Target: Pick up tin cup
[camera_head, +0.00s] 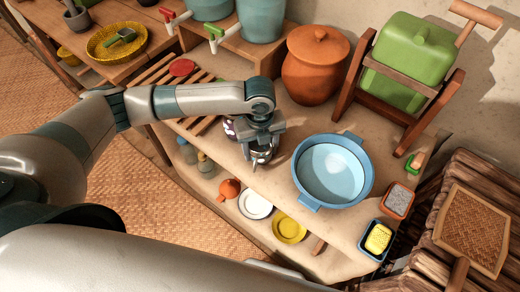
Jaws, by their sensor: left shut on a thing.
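My left gripper (261,158) reaches in from the left and points down over the front part of the mud counter (290,118). It is shut on a small silvery thing at its fingertips, which looks like the tin cup (262,154). The fingers and wrist hide most of the cup, and I cannot tell whether it touches the counter. Another small shiny dark thing (230,128) shows just left of the gripper, partly covered by my arm. My right gripper is not in view.
A blue basin (334,201) stands close on the right of the gripper. A lidded clay pot (315,62) stands behind, and a green container (410,60) sits in a wooden frame. A white plate (255,205) and yellow plate (289,227) lie on the lower shelf.

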